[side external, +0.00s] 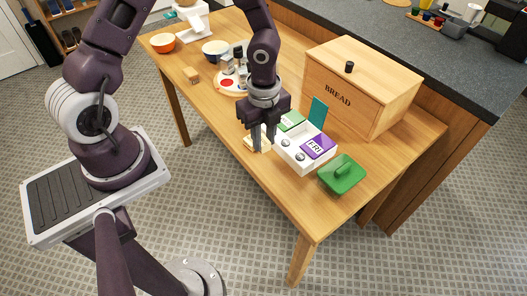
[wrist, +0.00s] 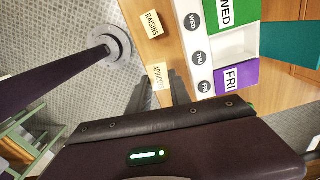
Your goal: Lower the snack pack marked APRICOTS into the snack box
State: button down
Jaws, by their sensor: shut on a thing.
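The APRICOTS pack (wrist: 158,75) is small and cream-coloured, and my gripper (side external: 262,148) is shut on it at the table's front edge. The fingers point down and hide part of it. A matching RAISINS pack (wrist: 152,24) lies beside it. The white snack box (side external: 284,157) stands just right of my gripper in the side view, and also shows in the wrist view (wrist: 188,42). Its green WED lid (wrist: 232,12) and purple FRI lid (wrist: 236,76) are shut. The THU compartment (wrist: 234,43) between them is open and looks empty, its teal lid (side external: 318,110) standing up.
A green lidded dish (side external: 341,175) stands right of the snack box. A wooden BREAD box (side external: 362,85) stands behind it.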

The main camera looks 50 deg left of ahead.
aim_at(265, 141)
jog(key=r, duration=0.3)
jog(key=shift+w, duration=0.25)
jog(key=w+f, duration=0.1)
jog(key=w, duration=1.2)
jog(key=shift+d, duration=0.45)
jog(key=shift+f, duration=0.1)
jog(key=shift+f, duration=1.65)
